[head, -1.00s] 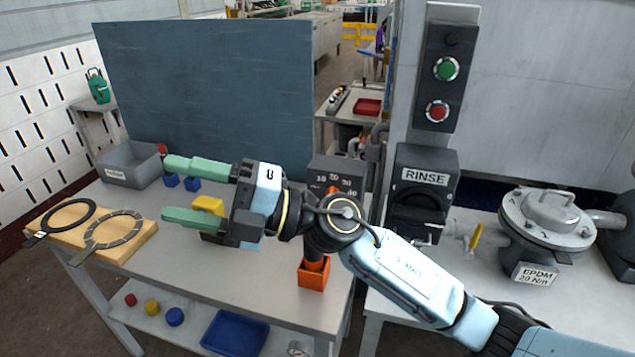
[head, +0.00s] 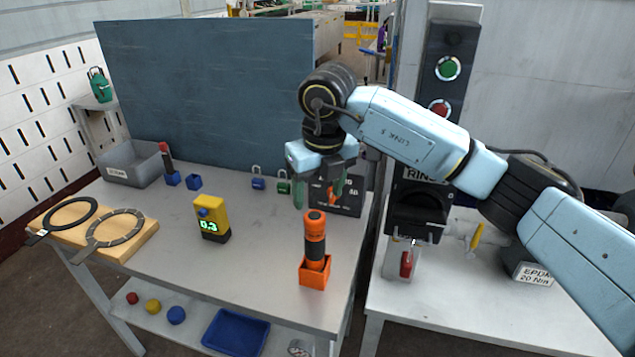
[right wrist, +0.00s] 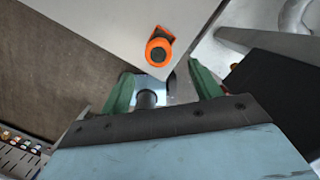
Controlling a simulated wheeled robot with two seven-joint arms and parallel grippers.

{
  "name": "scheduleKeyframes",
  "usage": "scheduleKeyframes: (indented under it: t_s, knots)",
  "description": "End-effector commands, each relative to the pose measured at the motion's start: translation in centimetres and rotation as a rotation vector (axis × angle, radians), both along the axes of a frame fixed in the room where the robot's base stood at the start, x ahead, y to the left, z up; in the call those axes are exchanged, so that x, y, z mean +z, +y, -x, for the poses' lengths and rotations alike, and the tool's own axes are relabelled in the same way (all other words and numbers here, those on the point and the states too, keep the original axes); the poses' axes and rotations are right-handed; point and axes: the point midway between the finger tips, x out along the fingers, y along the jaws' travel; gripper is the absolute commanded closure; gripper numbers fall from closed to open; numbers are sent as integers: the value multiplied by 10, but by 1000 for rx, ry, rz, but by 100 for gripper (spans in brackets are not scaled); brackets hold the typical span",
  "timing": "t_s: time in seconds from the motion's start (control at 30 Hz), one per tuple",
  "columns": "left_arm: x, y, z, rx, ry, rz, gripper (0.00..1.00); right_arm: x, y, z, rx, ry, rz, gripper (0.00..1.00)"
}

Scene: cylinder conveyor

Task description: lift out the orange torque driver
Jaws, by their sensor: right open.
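The orange torque driver (head: 315,238), with a black grip band, stands upright in a small orange holder (head: 313,278) near the table's front right corner. My right gripper (head: 318,195) points down with green fingers open and empty, just above and seemingly behind the driver's top. In the right wrist view the driver's round orange top (right wrist: 157,50) shows just beyond the open fingertips (right wrist: 161,76), between their lines and not touching them. My left gripper is not in view.
A yellow meter reading 0.3 (head: 212,220) stands left of the driver. A dark dial box (head: 348,190) is behind the gripper. Padlocks (head: 258,183), a grey bin (head: 130,165) and a wooden board with rings (head: 130,240) lie farther left. The rinse switch (head: 418,195) is at right.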

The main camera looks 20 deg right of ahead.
Motion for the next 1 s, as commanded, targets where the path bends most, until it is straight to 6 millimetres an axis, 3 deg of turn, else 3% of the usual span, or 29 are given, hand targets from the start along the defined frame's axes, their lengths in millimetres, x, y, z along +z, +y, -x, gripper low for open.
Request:
scheduleKeyframes:
  t_s: [0.3, 0.5, 0.7, 1.0]
  knots:
    - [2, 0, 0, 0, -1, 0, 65, -64, 3, -8, 2, 6, -3, 37]
    - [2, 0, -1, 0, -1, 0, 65, -95, 4, -13, 3, 3, -4, 37]
    - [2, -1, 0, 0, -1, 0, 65, -111, 5, -16, 5, 1, -4, 37]
    - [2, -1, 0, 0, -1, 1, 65, -114, 5, -16, 5, 1, -4, 37]
